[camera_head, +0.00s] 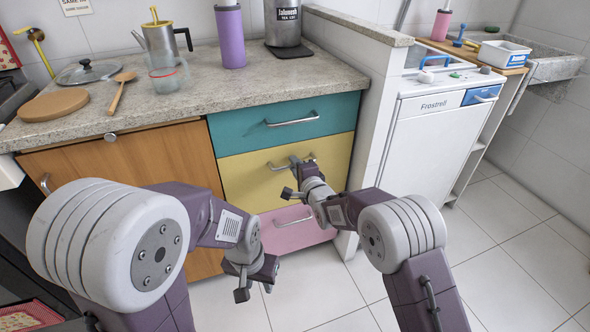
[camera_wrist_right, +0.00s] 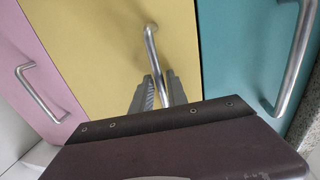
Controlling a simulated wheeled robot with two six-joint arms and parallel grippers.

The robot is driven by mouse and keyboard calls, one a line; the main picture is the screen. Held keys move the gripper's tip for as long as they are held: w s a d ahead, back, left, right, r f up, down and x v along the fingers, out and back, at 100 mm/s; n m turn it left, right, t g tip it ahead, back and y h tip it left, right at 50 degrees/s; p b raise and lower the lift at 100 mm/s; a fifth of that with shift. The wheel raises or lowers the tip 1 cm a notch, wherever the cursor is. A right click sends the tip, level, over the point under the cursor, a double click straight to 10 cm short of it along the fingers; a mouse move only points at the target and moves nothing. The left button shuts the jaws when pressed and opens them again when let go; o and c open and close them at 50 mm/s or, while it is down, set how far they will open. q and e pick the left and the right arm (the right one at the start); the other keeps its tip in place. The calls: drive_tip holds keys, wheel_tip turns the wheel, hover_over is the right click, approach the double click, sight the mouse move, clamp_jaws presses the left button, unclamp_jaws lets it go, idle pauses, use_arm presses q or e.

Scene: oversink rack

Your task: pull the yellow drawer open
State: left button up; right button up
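The yellow drawer (camera_head: 245,178) is the middle one of three in the cabinet, between a teal drawer (camera_head: 245,122) and a pink drawer (camera_head: 285,232). Its front looks flush with the others. In the right wrist view, its metal handle (camera_wrist_right: 151,45) runs down between the two fingers of my right gripper (camera_wrist_right: 159,82). The fingers are close together, one on each side of the bar, and look shut on it. In the head view my right gripper (camera_head: 302,161) partly hides the handle. My left gripper (camera_head: 256,290) is open and empty, low in front of the cabinet.
A wooden cabinet door (camera_head: 120,165) is left of the drawers. A white partition wall (camera_head: 372,100) and a small white appliance (camera_head: 430,135) stand at the right. The countertop (camera_head: 250,80) above holds a kettle, jug, lid, board and spoon. Tiled floor (camera_head: 500,270) is free at the right.

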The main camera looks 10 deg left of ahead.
drive_tip(key=shift+w+a, duration=0.1)
clamp_jaws()
idle(1.4)
